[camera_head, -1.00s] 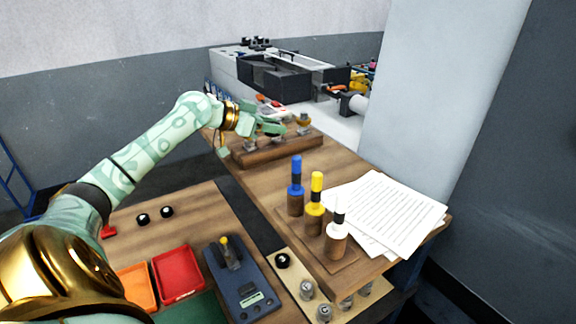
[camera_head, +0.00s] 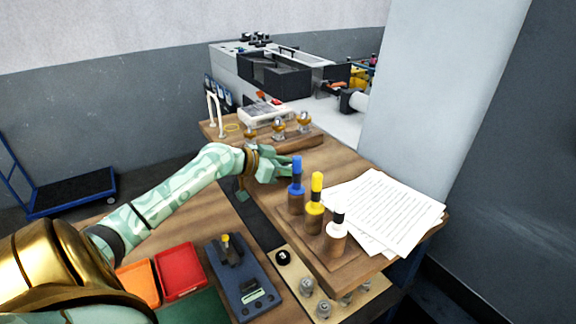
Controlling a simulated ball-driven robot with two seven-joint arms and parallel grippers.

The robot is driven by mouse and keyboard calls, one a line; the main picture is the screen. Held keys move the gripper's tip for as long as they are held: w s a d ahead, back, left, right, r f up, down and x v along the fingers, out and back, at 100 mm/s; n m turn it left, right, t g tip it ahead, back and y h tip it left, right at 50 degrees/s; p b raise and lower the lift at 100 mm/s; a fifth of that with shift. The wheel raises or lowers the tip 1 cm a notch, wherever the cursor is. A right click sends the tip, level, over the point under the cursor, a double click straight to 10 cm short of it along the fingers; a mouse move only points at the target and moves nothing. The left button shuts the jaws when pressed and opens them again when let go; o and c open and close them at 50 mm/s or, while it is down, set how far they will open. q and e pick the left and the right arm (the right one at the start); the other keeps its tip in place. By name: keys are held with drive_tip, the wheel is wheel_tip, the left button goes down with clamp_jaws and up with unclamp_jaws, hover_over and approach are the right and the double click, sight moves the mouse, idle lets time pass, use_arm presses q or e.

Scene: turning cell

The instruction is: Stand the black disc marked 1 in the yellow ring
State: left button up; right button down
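A black disc (camera_head: 283,257) with a small pale mark sits on the tan board at the front; I cannot read the mark. The two black discs seen earlier on the front left table are hidden behind my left arm. My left gripper (camera_head: 264,182) is over the gap between the tables, just left of the blue-topped bottle. Its fingers look spread, with nothing visible between them. My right gripper is out of view.
A wooden block (camera_head: 297,145) with metal pieces lies behind. Orange and red trays (camera_head: 181,270) and a dark blue device (camera_head: 240,285) are in front. A blue trolley (camera_head: 75,190) stands left.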

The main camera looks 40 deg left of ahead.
use_arm(q)
drive_tip(key=o, duration=1.1)
drive_tip(key=shift+s, duration=0.1)
